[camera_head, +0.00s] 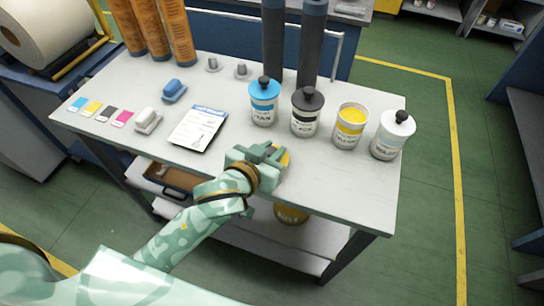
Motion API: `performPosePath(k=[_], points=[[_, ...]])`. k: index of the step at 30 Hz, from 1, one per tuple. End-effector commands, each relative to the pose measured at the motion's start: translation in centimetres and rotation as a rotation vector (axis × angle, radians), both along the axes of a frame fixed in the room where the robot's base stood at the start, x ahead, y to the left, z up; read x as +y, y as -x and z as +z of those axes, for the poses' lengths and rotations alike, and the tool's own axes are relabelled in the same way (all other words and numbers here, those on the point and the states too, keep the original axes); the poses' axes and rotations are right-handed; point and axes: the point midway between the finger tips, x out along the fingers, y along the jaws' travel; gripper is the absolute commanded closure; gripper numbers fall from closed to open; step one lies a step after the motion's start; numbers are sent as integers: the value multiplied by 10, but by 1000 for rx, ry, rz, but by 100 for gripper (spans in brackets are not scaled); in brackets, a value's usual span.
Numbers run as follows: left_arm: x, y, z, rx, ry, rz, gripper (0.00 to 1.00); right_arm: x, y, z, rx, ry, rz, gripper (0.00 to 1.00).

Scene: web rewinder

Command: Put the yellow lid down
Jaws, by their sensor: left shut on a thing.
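The yellow lid (285,159) is at the fingertips of my left gripper (276,155), which is shut on it near the front edge of the white table (330,185). The gripper hides part of the lid, and I cannot tell whether the lid touches the tabletop. An open tub with yellow contents (350,121) stands upright toward the right of the table, apart from the gripper. My right gripper is not in view.
A blue-topped cyan bottle (263,105), a dark-capped bottle (306,115) and a white wash bottle (391,137) stand near the tub. A printed sheet (198,128) lies left of the gripper. The front right tabletop is clear. A yellow container (291,214) stands on the lower shelf.

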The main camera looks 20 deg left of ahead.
Motion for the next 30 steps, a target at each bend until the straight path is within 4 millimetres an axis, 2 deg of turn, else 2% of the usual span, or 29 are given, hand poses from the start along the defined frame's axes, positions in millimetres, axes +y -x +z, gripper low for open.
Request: performPosePath(k=[1,2,12,13,15,25,30], points=[[0,0,-18,8,-2,-1,100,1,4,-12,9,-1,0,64],[0,0,-21,7,-2,0,100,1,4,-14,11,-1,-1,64],[0,1,-19,3,0,1,100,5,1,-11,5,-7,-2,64],[0,1,-20,3,0,0,76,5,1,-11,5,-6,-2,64],[0,0,-19,2,0,0,57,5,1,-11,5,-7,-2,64],[0,0,-16,1,-1,0,57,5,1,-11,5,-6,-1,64],[5,25,-4,3,1,-1,57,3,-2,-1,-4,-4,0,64]])
